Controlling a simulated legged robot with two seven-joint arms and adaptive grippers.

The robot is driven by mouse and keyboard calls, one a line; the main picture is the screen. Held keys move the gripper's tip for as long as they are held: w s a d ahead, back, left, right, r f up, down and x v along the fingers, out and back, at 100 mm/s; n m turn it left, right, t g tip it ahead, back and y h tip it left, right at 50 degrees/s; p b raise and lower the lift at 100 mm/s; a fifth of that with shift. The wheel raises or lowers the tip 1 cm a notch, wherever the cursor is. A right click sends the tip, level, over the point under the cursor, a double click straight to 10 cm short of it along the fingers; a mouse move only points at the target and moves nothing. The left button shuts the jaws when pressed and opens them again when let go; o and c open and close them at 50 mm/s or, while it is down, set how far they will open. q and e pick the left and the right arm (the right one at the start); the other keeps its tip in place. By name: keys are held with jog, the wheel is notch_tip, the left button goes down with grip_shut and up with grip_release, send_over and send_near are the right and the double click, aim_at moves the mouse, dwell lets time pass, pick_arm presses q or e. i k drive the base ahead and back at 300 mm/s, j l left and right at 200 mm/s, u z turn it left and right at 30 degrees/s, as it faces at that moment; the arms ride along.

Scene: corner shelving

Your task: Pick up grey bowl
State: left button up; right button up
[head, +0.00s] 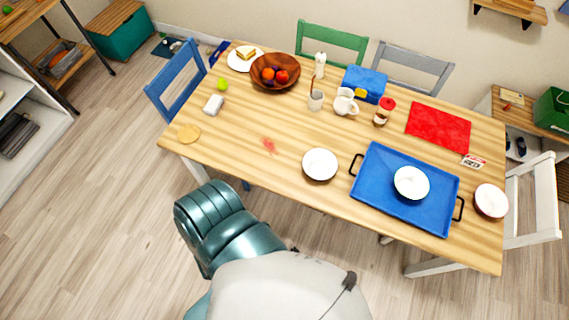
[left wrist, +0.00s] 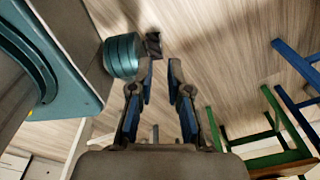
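Three pale bowls stand on the wooden table in the head view. One bowl (head: 320,164) is near the front edge, left of the blue tray. A second bowl (head: 411,184) is on the tray, and a third bowl (head: 490,201) is at the right end. All look white to light grey; I cannot tell which one is the grey bowl. My left gripper (left wrist: 161,64) shows in the left wrist view, its fingers apart and nothing between them, over the floor and away from the bowls. My right gripper is not in view.
The blue tray (head: 376,203) has black handles. A wooden fruit bowl (head: 273,82), a jar (head: 383,112), mugs (head: 345,101) and a red mat (head: 438,128) stand farther back. Chairs surround the table (head: 236,140). Its front left part is mostly clear.

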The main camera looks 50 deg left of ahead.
aim_at(319, 164)
jog(key=u, duration=1.15)
jog(key=i+l+z, duration=0.1)
jog(key=l, duration=0.35)
